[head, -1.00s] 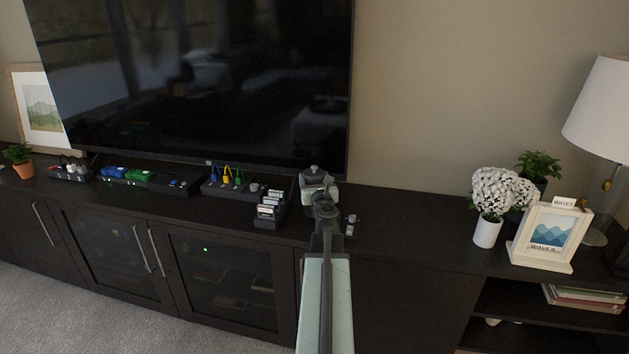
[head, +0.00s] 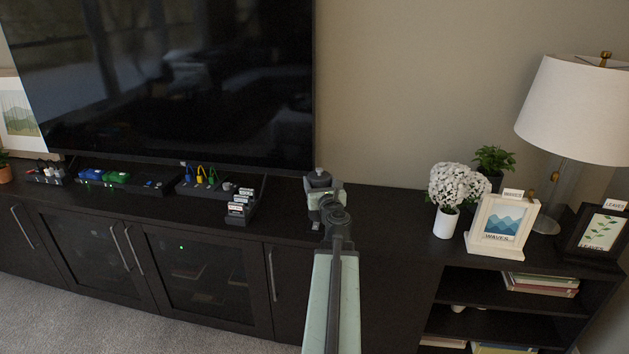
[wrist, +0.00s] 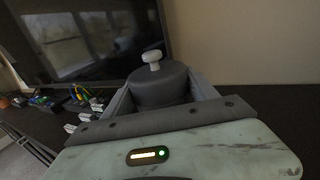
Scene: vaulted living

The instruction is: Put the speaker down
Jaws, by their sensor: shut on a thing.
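The speaker (wrist: 158,88) is a dark grey cylinder with a small white knob on top, upright between the two jaws in the wrist view. In the head view its grey top (head: 318,177) shows just right of the television's lower corner. My gripper (head: 324,192) is shut on it, over the back part of the dark cabinet top (head: 385,215). My wrist and arm hide the speaker's lower part, so I cannot tell whether its base touches the cabinet.
A label holder (head: 242,206) and cable tray (head: 205,186) stand left of my gripper. To the right are a white flower pot (head: 446,222), a WAVES frame (head: 500,226) and a lamp (head: 575,110). The cabinet top between my gripper and the flowers looks clear.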

